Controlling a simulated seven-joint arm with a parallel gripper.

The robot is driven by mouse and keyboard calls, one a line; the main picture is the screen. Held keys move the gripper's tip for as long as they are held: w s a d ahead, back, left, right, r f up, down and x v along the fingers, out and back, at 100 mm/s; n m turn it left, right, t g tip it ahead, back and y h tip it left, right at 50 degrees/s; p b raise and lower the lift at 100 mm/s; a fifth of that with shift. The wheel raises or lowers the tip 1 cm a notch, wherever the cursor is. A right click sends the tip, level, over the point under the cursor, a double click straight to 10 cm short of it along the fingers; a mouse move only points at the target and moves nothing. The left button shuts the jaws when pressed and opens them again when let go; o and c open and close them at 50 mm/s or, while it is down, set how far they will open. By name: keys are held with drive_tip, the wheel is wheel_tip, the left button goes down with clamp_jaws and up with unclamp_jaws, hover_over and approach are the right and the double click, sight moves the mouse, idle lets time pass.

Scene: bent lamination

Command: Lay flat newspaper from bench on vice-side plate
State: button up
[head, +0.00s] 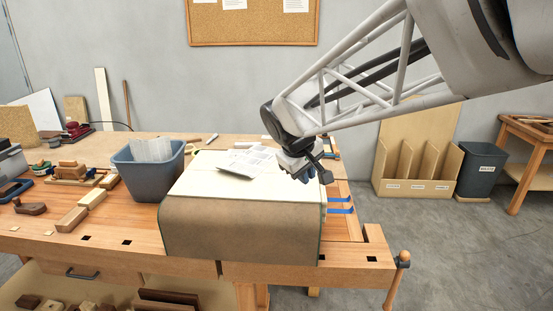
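A printed newspaper sheet (254,160) lies on the back part of a cream-topped surface (250,187) on the bench, with its left corner looking slightly raised. A brown sheet (240,232) with a green edge hangs over the front of that surface. A vice (374,236) with a wooden handle is at the bench's right front end. My gripper (311,176) is low over the right edge of the cream surface, to the right of the newspaper and apart from it. Its dark fingers are small and partly overlap the wrist, so their opening is unclear. I cannot make out a separate vice-side plate.
A blue-grey bin with papers (148,172) stands left of the cream surface. Wood blocks (72,220) and tools crowd the bench's left side. Blue tape strips (340,205) lie at the right. A divided rack (418,165) and a waste bin (479,170) stand on the floor behind.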

drive_tip(key=w+a+f+n, duration=0.1)
drive_tip(key=w+a+n, duration=0.1)
drive_tip(key=w+a, duration=0.55)
drive_tip(key=n+t, duration=0.2)
drive_tip(key=n, duration=0.1)
approach(242, 181)
drive_tip(key=shift+w+r, duration=0.5)
drive_tip(key=shift+w, duration=0.15)
drive_tip(key=shift+x, duration=1.3)
drive_tip(key=shift+d, duration=0.1)
drive_tip(key=shift+d+x, duration=0.2)
drive_tip(key=shift+x, duration=2.4)
clamp_jaws()
